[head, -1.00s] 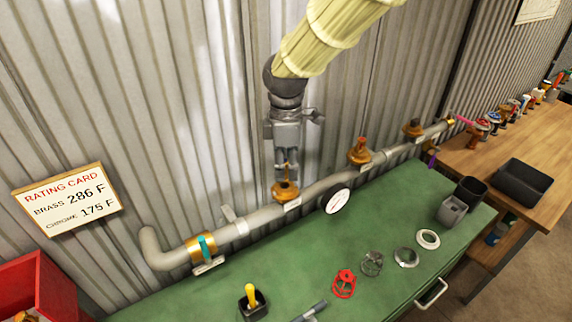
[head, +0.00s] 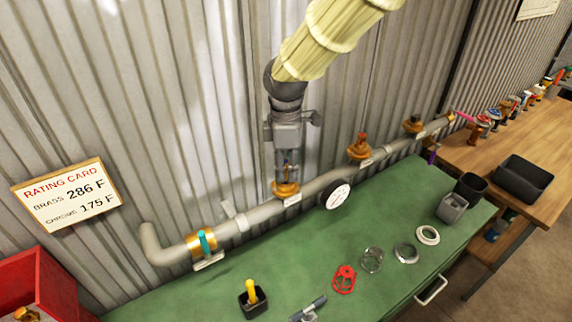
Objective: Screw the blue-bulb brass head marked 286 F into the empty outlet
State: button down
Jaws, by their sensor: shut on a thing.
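My gripper (head: 287,160) points straight down over the grey pipe (head: 262,216) at the brass outlet (head: 286,190). It is shut on a small head (head: 287,170), mostly hidden between the fingers, with a bit of blue showing. The head's lower end is at the outlet's top; I cannot tell how far it is in. Any mark on the head is too small to read. The rating card (head: 70,195) on the left reads brass 286 F and chrome 175 F.
Other brass fittings (head: 359,148) stand along the pipe to the right, near a white-faced gauge (head: 338,196). A red box (head: 40,285) is at left. The green bench (head: 215,292) holds a yellow-handled item in a black cup (head: 252,301), a red wheel (head: 344,279) and several rings.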

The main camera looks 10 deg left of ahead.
jog(key=shift+f, duration=0.8)
jog(key=m+p, duration=0.1)
jog(key=m, duration=0.1)
jog(key=shift+r+m, duration=0.15)
jog(key=shift+m, duration=0.25)
jog(key=m+p, duration=0.1)
jog(key=m, duration=0.2)
